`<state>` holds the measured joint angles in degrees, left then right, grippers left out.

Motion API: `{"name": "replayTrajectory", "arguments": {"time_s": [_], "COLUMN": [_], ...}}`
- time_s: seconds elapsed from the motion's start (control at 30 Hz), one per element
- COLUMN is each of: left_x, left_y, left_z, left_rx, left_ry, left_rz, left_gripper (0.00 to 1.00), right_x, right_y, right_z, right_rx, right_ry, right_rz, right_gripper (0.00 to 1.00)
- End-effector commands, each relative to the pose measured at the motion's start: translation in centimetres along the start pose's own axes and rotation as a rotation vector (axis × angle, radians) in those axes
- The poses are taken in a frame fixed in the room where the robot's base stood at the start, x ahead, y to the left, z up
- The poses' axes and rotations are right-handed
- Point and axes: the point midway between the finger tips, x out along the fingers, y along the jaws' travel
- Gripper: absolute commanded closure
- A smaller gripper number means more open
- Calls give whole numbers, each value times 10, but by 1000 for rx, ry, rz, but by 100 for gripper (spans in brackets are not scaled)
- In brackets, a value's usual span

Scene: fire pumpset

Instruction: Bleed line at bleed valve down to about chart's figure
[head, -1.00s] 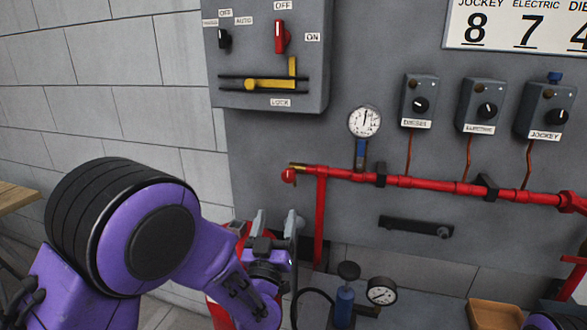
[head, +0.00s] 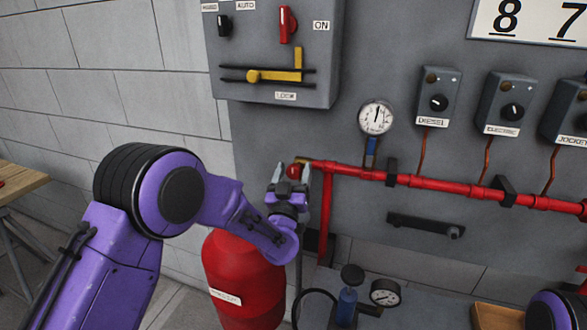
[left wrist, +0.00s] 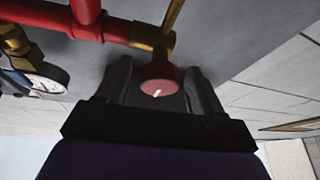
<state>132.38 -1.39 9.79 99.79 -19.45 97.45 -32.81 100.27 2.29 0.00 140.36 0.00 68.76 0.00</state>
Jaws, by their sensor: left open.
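The bleed valve is a red round knob (head: 294,170) on a brass fitting at the left end of the red pipe (head: 345,172). My left gripper (head: 291,177) is open at the knob. In the left wrist view, the knob (left wrist: 158,80) with a white mark lies between the open fingers (left wrist: 159,88); I cannot tell whether they touch it. The line's gauge (head: 376,118) stands above the pipe on a blue-handled valve (head: 371,153), its needle near upright. The chart (head: 535,20) is cut off at the top right, showing 8 and 7. My right gripper is out of view.
Control boxes labelled DIESEL (head: 437,97), ELECTRIC (head: 505,104) and JOCKEY (head: 567,112) hang right of the gauge. A panel with switches (head: 270,50) is above. A red tank (head: 243,280) stands below my gripper. A hand pump (head: 348,300) with a gauge (head: 385,293) sits lower right.

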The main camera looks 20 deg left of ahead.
Motion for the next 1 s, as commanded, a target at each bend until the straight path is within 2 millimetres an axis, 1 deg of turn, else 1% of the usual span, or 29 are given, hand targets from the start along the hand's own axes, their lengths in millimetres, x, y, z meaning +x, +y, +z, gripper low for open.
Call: {"name": "replayTrajectory", "arguments": {"time_s": [0.17, 0.2, 0.27, 0.3, 0.37, 0.47, 0.5, 0.6, 0.73, 0.97, 1.0], "left_x": [0, 0, 0, 0, 0, 0, -1, -2, -1, 0, 0], "left_y": [1, 1, 1, 1, 1, 1, 0, 0, 0, 1, 0], "left_z": [0, 0, 0, 0, 0, 1, 2, 4, 2, 0, 0], "left_rx": [-1, -1, -1, -1, -1, -4, -25, -149, -269, -275, -275], "left_ry": [0, 0, 0, 0, 0, 0, -2, -10, -21, -23, -23], "left_rz": [1, 1, 1, 1, 1, -1, -10, -63, -114, -117, -117], "left_gripper": [33, 37, 56, 69, 89, 88, 88, 88, 88, 88, 51], "right_x": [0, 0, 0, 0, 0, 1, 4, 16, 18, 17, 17], "right_y": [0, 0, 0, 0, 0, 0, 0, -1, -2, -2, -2], "right_z": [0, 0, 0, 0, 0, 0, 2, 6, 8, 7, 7], "right_rx": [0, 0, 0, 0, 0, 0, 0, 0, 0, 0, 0], "right_ry": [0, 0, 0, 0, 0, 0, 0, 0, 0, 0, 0], "right_rz": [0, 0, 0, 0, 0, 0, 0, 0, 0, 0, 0], "right_gripper": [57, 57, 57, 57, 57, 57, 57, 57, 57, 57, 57]}}
